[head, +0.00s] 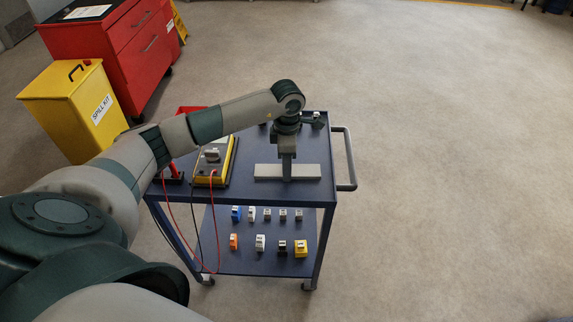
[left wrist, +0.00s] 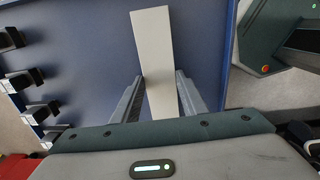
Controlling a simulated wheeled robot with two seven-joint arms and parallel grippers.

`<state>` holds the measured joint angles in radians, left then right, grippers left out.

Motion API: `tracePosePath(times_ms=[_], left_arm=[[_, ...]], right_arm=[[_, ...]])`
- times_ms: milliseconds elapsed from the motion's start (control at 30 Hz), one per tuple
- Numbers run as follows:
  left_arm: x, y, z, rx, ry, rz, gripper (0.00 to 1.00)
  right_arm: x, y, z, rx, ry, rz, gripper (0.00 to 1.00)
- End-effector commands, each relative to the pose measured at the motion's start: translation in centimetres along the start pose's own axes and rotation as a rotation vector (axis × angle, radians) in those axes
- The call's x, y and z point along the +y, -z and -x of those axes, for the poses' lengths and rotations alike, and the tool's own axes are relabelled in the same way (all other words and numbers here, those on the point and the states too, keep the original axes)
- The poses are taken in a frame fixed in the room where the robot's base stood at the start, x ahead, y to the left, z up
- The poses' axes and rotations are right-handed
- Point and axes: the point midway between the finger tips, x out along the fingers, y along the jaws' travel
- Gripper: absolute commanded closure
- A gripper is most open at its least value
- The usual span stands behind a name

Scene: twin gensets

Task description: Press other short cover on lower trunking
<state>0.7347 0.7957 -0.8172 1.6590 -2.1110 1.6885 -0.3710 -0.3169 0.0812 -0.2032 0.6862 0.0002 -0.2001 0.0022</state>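A flat light-grey bar, apparently the short cover (head: 265,172), is at the near edge of the cart's top, left to right. In the left wrist view the bar (left wrist: 153,45) runs from the top down between my fingers. My left gripper (head: 287,176) points down at the middle of the bar. In the left wrist view the left gripper (left wrist: 160,80) has one fingertip at each side of the bar, with no clear gap. I cannot tell whether it grips the bar or whether the bar rests on the cart. The lower trunking and my right gripper are not in view.
The blue cart (head: 237,194) carries a yellow-edged meter (head: 213,160) with red and black leads. Several small devices stand on its lower shelf (head: 222,262). A handle (head: 350,160) sticks out right. A yellow spill-kit bin (head: 70,115) and red cabinet (head: 120,50) stand left. Floor is clear on the right.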

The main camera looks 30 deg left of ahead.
Motion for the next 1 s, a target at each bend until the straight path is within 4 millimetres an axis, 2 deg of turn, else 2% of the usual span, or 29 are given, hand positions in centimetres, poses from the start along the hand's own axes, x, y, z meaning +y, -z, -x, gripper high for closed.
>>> tracePosePath(times_ms=[33, 100, 133, 367, 1000], left_arm=[[0.0, 0.0, -0.3, 0.000, 0.000, 0.000, 0.74], [0.0, 0.0, -0.3, 0.000, 0.000, 0.000, 0.91], [0.0, 0.0, -0.3, 0.000, 0.000, 0.000, 0.95], [0.0, 0.0, -0.1, 0.000, 0.000, 0.000, 0.95], [0.0, 0.0, 2.1, 0.000, 0.000, -0.001, 0.95]], right_arm=[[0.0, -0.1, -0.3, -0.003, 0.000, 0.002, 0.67], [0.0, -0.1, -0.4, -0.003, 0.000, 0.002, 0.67], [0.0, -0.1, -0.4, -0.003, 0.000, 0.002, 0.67], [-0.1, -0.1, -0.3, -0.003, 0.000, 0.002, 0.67], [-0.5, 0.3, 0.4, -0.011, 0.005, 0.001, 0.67]])
